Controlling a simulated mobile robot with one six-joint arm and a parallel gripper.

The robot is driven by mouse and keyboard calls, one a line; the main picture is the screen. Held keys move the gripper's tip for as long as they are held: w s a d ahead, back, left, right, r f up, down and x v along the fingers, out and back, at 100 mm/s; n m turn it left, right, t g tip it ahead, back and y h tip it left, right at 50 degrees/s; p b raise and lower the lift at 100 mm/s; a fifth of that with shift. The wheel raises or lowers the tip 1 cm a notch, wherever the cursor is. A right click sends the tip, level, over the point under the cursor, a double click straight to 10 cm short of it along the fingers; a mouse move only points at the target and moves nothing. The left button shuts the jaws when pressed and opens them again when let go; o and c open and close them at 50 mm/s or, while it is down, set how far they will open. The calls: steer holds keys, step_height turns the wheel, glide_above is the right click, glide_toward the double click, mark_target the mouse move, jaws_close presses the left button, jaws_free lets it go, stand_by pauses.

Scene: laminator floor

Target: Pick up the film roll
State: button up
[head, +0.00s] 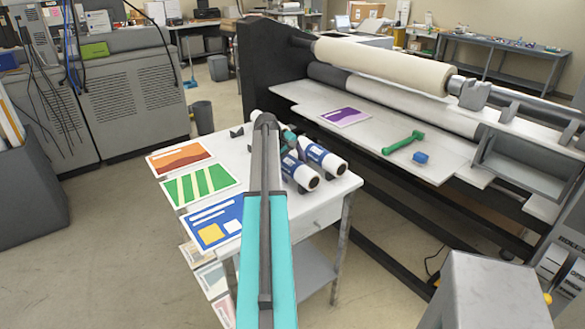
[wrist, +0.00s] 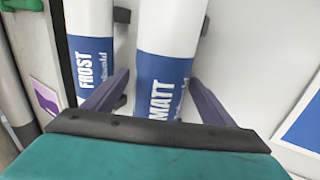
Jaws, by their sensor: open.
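Two film rolls lie side by side on the small white table. In the wrist view one is marked MATT (wrist: 162,85) and the other FROST (wrist: 90,65), each white with a blue band. In the head view their near ends show as a left roll (head: 299,171) and a right roll (head: 324,158); my arm hides part of them. My gripper (wrist: 157,78) is open, its dark fingers on either side of the MATT roll, the left one in the gap beside FROST. I cannot tell whether the fingers touch the roll.
The white table (head: 318,208) holds orange, green and blue prints (head: 212,226) at its left. The laminator (head: 400,150) stands close at the right, with a purple print (head: 345,117), a green tool (head: 403,142) and a blue object (head: 420,157) on its bed. Dark cradle blocks (wrist: 122,15) flank the rolls.

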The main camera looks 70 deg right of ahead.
mark_target(293, 160)
steer(key=c, duration=1.5)
steer(key=shift+r, duration=0.25)
steer(key=shift+d+r+b, duration=0.1)
steer(key=shift+r+b, duration=0.75)
steer(key=shift+r, duration=0.5)
steer(key=shift+a+r, duration=0.2)
steer(key=shift+a, duration=0.1)
steer(key=s+a+b, duration=0.1)
steer(key=a, duration=0.4)
steer(key=s+a+r+b, duration=0.1)
steer(key=a, duration=0.4)
steer(key=s+a+b, duration=0.1)
steer(key=a+b, duration=0.1)
steer(key=a, duration=0.3)
steer(key=shift+s+r, duration=0.25)
steer(key=shift+s, duration=0.1)
steer(key=shift+w+a, duration=0.1)
